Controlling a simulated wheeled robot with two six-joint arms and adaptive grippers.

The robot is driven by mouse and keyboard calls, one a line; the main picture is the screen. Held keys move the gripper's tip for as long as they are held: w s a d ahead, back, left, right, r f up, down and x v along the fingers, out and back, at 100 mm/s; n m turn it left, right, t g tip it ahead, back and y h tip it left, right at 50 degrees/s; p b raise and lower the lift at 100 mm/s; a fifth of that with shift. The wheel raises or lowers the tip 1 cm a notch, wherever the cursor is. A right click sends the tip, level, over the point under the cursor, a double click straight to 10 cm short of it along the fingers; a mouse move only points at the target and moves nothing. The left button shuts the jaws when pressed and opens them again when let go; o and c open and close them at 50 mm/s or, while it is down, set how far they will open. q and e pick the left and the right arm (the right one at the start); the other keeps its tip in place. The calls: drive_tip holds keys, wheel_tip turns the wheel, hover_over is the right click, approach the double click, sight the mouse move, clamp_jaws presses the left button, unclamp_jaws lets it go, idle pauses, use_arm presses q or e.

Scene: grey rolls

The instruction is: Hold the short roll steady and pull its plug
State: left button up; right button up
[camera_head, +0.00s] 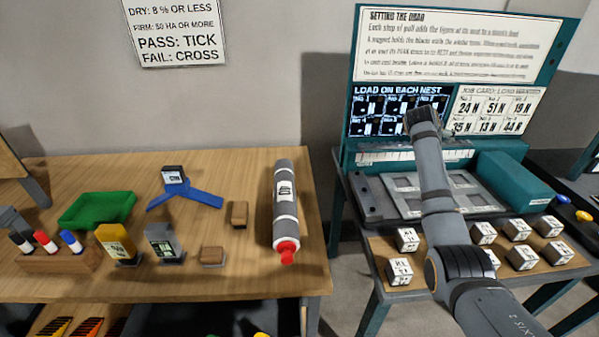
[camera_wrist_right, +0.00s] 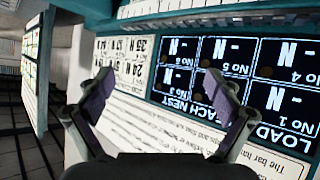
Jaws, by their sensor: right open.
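A grey roll (camera_head: 285,205) with pale bands and a printed label lies lengthwise on the wooden table, near its right edge. A red plug (camera_head: 287,250) sits at its near end. It is the only roll in view; whether it is the short one I cannot tell. My right gripper (camera_wrist_right: 165,100) is open and empty in the wrist view, facing the load display. In the head view my right arm reaches up across the teal station, its gripper (camera_head: 424,118) in front of the display, well right of the roll. My left gripper is in neither view.
The wooden table (camera_head: 150,290) also holds a green tray (camera_head: 97,210), a blue stand (camera_head: 187,197), small wooden blocks (camera_head: 239,213), yellow and grey boxes and markers. Several white labelled blocks (camera_head: 407,239) stand before the teal station (camera_head: 515,180). A floor gap separates the two tables.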

drive_tip(key=a+f+n+y, duration=0.1)
drive_tip(key=a+f+y, duration=0.25)
drive_tip(key=a, duration=0.85)
drive_tip(key=n+g+y, duration=0.4)
drive_tip(key=n+y, duration=0.1)
drive_tip(key=y, duration=0.1)
approach(286, 189)
drive_tip(key=x, duration=1.2)
drive_tip(key=c, duration=1.5)
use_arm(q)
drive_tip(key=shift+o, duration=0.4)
